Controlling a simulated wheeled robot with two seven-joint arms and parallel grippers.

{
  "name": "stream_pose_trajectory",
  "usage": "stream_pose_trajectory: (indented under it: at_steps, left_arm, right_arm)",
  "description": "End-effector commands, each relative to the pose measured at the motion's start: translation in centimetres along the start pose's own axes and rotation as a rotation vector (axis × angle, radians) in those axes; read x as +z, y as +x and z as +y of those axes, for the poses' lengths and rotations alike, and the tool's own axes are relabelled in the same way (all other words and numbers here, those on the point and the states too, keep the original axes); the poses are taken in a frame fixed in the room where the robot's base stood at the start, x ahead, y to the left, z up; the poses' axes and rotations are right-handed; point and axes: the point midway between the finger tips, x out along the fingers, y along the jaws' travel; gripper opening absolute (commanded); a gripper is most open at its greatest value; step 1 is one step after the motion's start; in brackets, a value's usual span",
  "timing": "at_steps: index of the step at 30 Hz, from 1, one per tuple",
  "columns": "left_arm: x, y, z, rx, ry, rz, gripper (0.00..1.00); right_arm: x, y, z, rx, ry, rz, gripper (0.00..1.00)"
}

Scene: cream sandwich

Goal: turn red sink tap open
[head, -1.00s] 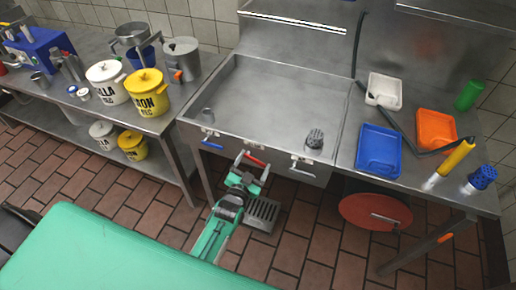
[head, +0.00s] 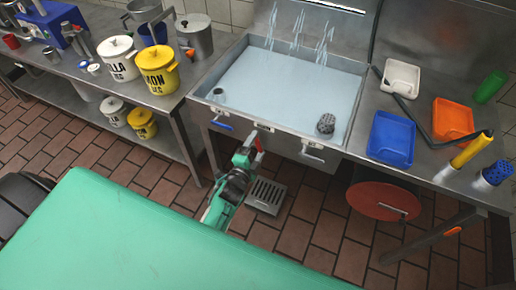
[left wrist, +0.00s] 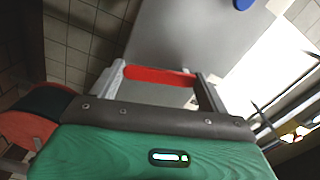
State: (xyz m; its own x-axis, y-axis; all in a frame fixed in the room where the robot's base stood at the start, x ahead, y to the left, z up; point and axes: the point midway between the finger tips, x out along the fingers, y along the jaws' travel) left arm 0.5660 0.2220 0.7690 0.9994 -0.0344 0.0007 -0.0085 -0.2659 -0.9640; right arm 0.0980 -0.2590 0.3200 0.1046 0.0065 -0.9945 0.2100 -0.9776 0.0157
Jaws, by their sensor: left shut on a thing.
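The red tap handle (head: 259,143) is on the front of the steel sink (head: 353,117), between two blue-handled fittings. It points upward along the sink front in the head view. My left gripper (head: 255,137) is shut on it. In the left wrist view the red handle (left wrist: 160,76) spans between the two grey fingers of my left gripper (left wrist: 162,82). Water streams (head: 298,30) run down the back wall, and pale water (head: 285,90) covers the basin floor. My right gripper is not in view.
A blue tray (head: 391,138), an orange tray (head: 453,119) and a white tray (head: 402,78) lie on the right counter. A floor grate (head: 266,195) lies below the sink.

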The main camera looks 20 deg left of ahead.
Motion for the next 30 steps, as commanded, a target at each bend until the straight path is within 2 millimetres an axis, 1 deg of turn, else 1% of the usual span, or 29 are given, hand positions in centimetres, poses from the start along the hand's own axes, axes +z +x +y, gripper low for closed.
stream_pose_trajectory:
  at_steps: [6, 13, 22, 30]
  left_arm:
    - [0.55, -0.04, 0.14, 0.001, 0.148, -0.001, 0.37]
    - [0.84, -0.05, 0.07, 0.003, 0.245, -0.001, 0.37]
    - [0.94, -0.06, -0.02, 0.003, 0.286, -0.001, 0.37]
    - [0.95, -0.06, -0.03, 0.003, 0.289, -0.001, 0.37]
  right_arm:
    - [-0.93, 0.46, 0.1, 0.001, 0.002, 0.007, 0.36]
    - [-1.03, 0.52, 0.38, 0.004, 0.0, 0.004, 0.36]
    - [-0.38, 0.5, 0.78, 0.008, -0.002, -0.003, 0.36]
    - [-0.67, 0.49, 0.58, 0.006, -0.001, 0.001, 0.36]
